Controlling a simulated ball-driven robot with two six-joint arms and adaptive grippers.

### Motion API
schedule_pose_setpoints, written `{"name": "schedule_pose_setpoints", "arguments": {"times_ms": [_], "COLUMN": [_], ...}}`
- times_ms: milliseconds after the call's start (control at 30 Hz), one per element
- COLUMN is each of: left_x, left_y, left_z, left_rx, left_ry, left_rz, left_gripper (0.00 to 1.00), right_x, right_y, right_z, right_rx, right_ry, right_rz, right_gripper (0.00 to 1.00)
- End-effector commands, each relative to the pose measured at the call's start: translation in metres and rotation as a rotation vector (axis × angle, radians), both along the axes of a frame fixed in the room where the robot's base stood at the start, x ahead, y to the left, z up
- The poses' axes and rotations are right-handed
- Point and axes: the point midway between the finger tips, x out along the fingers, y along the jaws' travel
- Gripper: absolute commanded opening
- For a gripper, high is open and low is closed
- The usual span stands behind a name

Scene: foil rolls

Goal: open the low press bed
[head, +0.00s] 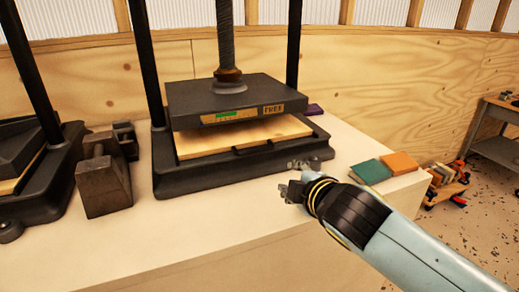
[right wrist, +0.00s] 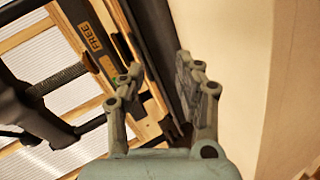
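The press in the middle of the head view has a dark upper plate (head: 237,97) on a screw, labelled with a green mark and a tag that reads FREE in the right wrist view. Below it, a pale wooden bed (head: 190,146) with a dark front handle (head: 250,149) sits in a black base (head: 205,180); a gap shows between plate and bed. My right gripper (head: 292,190) is in front of the base's right corner, right of the handle and apart from it. Its fingers (right wrist: 160,68) are spread and empty. My left gripper is not in view.
A second press (head: 38,190) is partly cut off at the left, with dark metal blocks (head: 103,180) beside it. A green block (head: 370,171) and an orange block (head: 399,162) lie at the bench's right end. The pale bench (head: 200,235) is clear in front.

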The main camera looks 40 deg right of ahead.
Motion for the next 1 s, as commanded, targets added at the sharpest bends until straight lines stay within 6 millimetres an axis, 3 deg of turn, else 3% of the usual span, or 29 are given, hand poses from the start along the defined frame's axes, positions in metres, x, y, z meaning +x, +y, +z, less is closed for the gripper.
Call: {"name": "schedule_pose_setpoints", "arguments": {"times_ms": [100,300,800,1000], "left_x": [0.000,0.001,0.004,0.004], "left_y": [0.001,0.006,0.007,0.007], "left_z": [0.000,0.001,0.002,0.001], "left_rx": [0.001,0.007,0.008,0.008], "left_ry": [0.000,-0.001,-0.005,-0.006], "left_rz": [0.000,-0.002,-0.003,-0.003], "left_gripper": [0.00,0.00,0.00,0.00], "right_x": [0.022,0.044,0.127,0.142], "right_y": [0.002,0.008,-0.012,-0.015], "right_z": [0.007,0.013,-0.005,-0.008], "right_rx": [-0.147,-0.299,-0.303,-0.303], "right_ry": [-0.051,-0.099,-0.100,-0.100], "right_rz": [0.093,0.192,0.194,0.195], "right_gripper": [0.34,0.34,0.34,0.34]}}
